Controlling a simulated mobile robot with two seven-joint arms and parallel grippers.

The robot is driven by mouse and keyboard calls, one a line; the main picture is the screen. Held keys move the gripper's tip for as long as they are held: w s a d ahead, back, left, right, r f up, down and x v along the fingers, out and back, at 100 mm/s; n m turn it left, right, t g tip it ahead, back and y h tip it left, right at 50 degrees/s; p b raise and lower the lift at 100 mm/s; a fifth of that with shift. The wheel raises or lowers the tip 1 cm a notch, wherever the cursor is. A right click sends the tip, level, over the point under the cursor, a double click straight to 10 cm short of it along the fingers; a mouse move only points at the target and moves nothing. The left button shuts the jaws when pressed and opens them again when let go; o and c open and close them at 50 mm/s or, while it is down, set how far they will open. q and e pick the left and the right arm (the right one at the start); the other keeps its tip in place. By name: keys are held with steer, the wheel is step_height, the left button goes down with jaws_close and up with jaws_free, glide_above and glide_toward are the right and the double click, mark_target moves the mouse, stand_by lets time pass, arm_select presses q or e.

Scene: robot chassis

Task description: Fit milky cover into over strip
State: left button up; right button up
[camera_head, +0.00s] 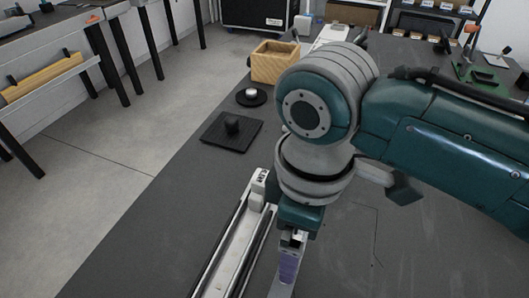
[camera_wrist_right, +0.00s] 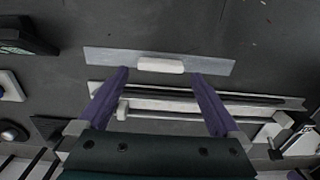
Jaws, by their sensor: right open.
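The milky cover (camera_wrist_right: 210,66) is a long, flat, pale plate with a white grip block (camera_wrist_right: 160,65) at its middle. It lies on the dark table in the right wrist view. My right gripper (camera_wrist_right: 160,77) is open, with its two purple fingers spread to either side of the grip block, and nothing is held. Contact with the plate cannot be told. The strip (camera_wrist_right: 185,103) is a pale channel with dark rails, lying parallel beside the cover. In the head view the strip (camera_head: 232,252) runs down the table left of my right gripper (camera_head: 287,270). My left gripper is not seen.
A black square plate with a knob (camera_head: 232,131), a round black base with a white top (camera_head: 251,95) and a wooden box (camera_head: 275,63) stand beyond the strip. My right arm hides much of the table. Bare table lies left of the strip.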

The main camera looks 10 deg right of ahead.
step_height(320, 180, down, 4)
steer(key=shift+a+f+b, duration=0.1)
steer(key=shift+f+b, duration=0.1)
steer(key=shift+b, duration=0.45)
steer(key=c, duration=1.1)
steer(key=shift+r, duration=0.15)
